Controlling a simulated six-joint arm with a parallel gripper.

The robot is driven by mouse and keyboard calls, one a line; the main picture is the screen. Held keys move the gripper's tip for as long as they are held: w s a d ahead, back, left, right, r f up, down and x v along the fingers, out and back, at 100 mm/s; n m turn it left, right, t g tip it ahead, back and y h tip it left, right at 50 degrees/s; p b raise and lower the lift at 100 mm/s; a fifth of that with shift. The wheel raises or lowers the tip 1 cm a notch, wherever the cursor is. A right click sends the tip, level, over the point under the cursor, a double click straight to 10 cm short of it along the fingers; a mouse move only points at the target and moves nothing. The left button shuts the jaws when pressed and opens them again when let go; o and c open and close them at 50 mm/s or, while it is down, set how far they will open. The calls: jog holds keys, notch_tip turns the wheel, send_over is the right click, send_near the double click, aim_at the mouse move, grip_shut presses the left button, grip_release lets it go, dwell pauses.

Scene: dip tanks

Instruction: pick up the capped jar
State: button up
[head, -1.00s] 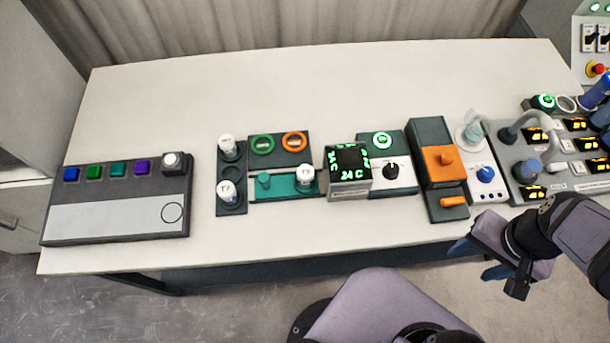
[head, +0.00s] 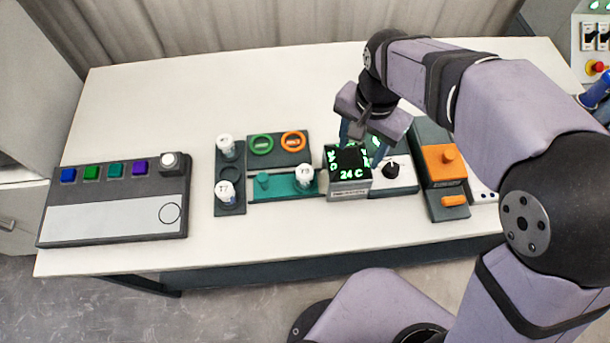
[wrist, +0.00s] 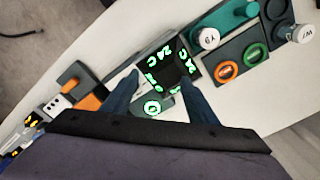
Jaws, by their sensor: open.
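Three white-topped jars stand left of centre in the head view; I cannot tell which one is the capped jar. One jar (head: 226,145) is at the back of a dark two-place rack (head: 231,209). A jar marked T7 (head: 226,191) is at its front. A jar marked Y9 (head: 305,177) stands at the right end of a teal strip, and it also shows in the wrist view (wrist: 208,38). Another jar (wrist: 300,33) is at that view's upper right. My gripper (head: 362,143) is open and empty above the display box, right of the jars.
The display box (head: 348,188) reads 24 C. Green (head: 261,144) and orange (head: 293,141) rings lie behind the teal strip (head: 282,186). An orange block (head: 443,166) stands right of my gripper. A button panel (head: 115,215) is at left. The table's back is clear.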

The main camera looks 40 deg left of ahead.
send_over(304, 172)
jog(key=w+d, duration=0.2)
jog(key=w, duration=0.1)
jog(key=f, duration=0.1)
jog(key=s+a+f+b, duration=0.1)
jog(key=s+f+b, duration=0.1)
jog(key=shift+s+a+f, duration=0.2)
jog(key=shift+a+f, duration=0.05)
jog(key=shift+a, duration=0.1)
jog(key=shift+s+a+f, duration=0.25)
jog(key=shift+f, duration=0.15)
jog(key=shift+d+f+p, duration=0.15)
jog(key=shift+f+p, duration=0.45)
jog(key=shift+f, duration=0.85)
jog(key=shift+s+f+p, duration=0.1)
jog(key=shift+f+p, duration=0.65)
jog(key=shift+f, duration=1.4)
jog(key=c, duration=1.2)
